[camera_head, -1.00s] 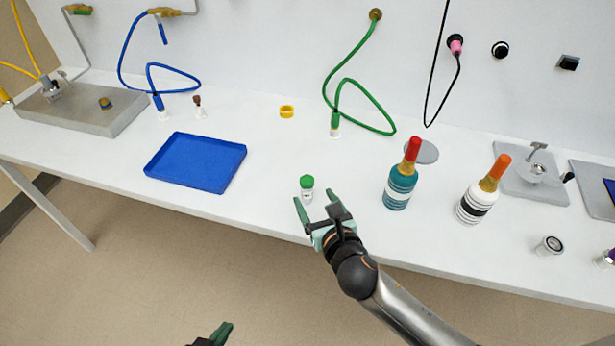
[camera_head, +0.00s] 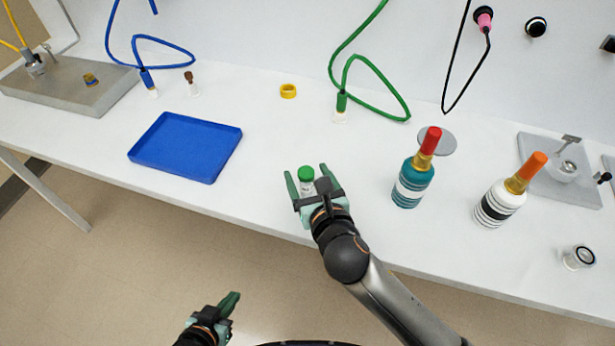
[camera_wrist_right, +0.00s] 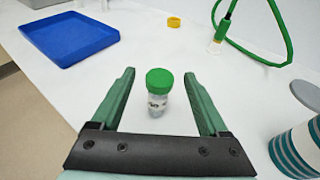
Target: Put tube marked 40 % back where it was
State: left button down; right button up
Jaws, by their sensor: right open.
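A small clear tube with a green cap (camera_head: 306,174) stands upright on the white bench near its front edge. It also shows in the right wrist view (camera_wrist_right: 158,92), where its label is too small to read. My right gripper (camera_head: 307,179) is open, with one finger on each side of this tube and gaps on both sides; it holds nothing. My left gripper (camera_head: 228,305) is low in the head view, off the bench front; whether it is open or shut is unclear.
A blue tray (camera_head: 185,147) lies to the left. A teal bottle (camera_head: 413,183) and a white-and-black bottle (camera_head: 498,205) stand to the right. Behind are a yellow ring (camera_head: 288,91), a brown-topped vial (camera_head: 191,84) and a green hose (camera_head: 385,97). The bench around the tube is clear.

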grip_shut()
dwell(0.5)
jog(key=shift+r, duration=0.1)
